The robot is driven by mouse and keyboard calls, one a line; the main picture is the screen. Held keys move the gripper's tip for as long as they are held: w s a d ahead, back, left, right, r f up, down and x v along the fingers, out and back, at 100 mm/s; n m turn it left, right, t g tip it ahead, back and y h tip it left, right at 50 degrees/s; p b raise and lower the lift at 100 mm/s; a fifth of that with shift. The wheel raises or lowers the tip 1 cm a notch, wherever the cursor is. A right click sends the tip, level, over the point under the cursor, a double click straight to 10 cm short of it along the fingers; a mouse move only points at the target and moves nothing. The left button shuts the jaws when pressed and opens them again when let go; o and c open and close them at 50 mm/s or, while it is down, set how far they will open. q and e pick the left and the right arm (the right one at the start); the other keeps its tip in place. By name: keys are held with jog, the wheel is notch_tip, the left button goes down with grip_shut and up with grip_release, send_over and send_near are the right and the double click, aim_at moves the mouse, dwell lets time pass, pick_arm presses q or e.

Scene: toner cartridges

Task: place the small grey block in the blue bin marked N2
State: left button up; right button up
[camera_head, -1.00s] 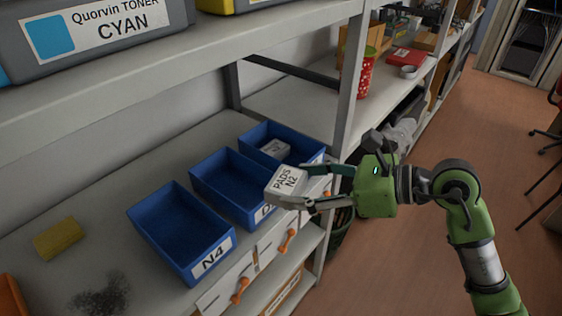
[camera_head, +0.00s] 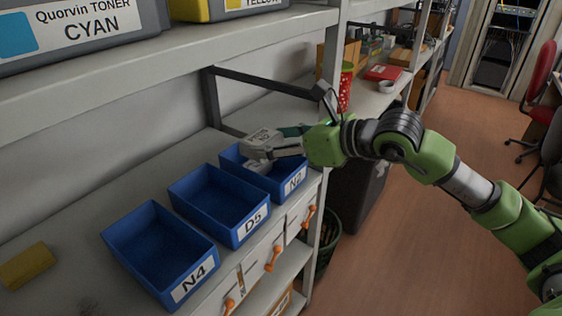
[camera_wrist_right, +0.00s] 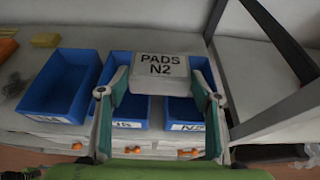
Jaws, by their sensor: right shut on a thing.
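The small grey block (camera_wrist_right: 160,74), marked PADS N2, is between the fingers of my right gripper, which is shut on it. In the head view the block (camera_head: 264,141) and my right gripper (camera_head: 272,147) are over the blue bin marked N2 (camera_head: 294,183), the rightmost and farthest of three bins. The block is above the bin's rim, at its left part. The gripper and block hide much of the bin's inside. In the wrist view the bin's label (camera_wrist_right: 188,127) shows partly behind a finger. My left gripper is not in view.
Blue bins D5 (camera_head: 253,225) and N4 (camera_head: 190,283) stand to the left on the same shelf. A yellow sponge (camera_head: 27,265) lies at far left. A shelf post (camera_head: 331,110) rises close right of N2. An upper shelf (camera_head: 160,63) holds toner cartridges.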

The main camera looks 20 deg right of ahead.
aim_at(282, 137)
jog(key=w+d, duration=0.1)
jog(key=w+d+f, duration=0.1)
jog(key=w+p, duration=0.1)
jog(key=shift+w+d+f, duration=0.35)
jog(key=shift+w+d, duration=0.05)
jog(key=w+d+f, duration=0.1)
jog(key=f, duration=0.2)
jog(key=w+d+f+p, duration=0.1)
jog(key=f, duration=0.2)
jog(key=w+f, duration=0.2)
jog(key=f, duration=0.1)
jog(key=shift+d+f+p, duration=0.1)
jog(key=shift+d+p, duration=0.2)
jog(key=shift+d, duration=0.1)
jog(key=shift+f+b, duration=0.5)
jog(key=shift+f, duration=0.2)
jog(key=o, duration=1.1)
